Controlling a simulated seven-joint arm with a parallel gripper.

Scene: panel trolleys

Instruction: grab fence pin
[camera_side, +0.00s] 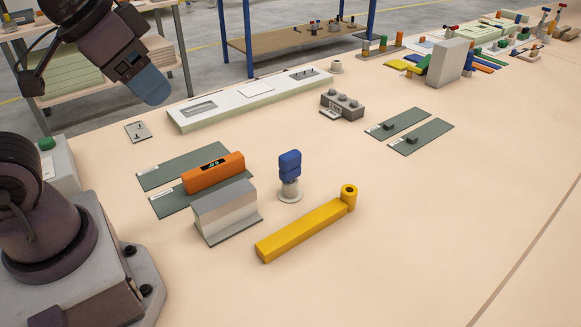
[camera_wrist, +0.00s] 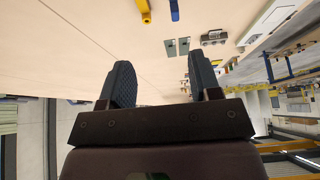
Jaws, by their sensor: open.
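The blue-headed pin (camera_side: 290,165), which I take to be the fence pin, stands upright in a round pale base (camera_side: 290,193) on the table. Its blue head also shows at the top edge of the wrist view (camera_wrist: 174,10). A yellow bar (camera_side: 303,231) with a round socket at its far end lies just right of it. My gripper (camera_side: 148,85) is raised at the upper left of the side view, well away from the pin. In the wrist view my gripper (camera_wrist: 160,82) has its two dark fingers apart, with nothing between them.
An orange block (camera_side: 213,173) on a green plate and a grey-white block (camera_side: 226,212) stand left of the pin. A long pale tray (camera_side: 250,98) and a grey block with knobs (camera_side: 342,105) lie behind. The table right of the yellow bar is clear.

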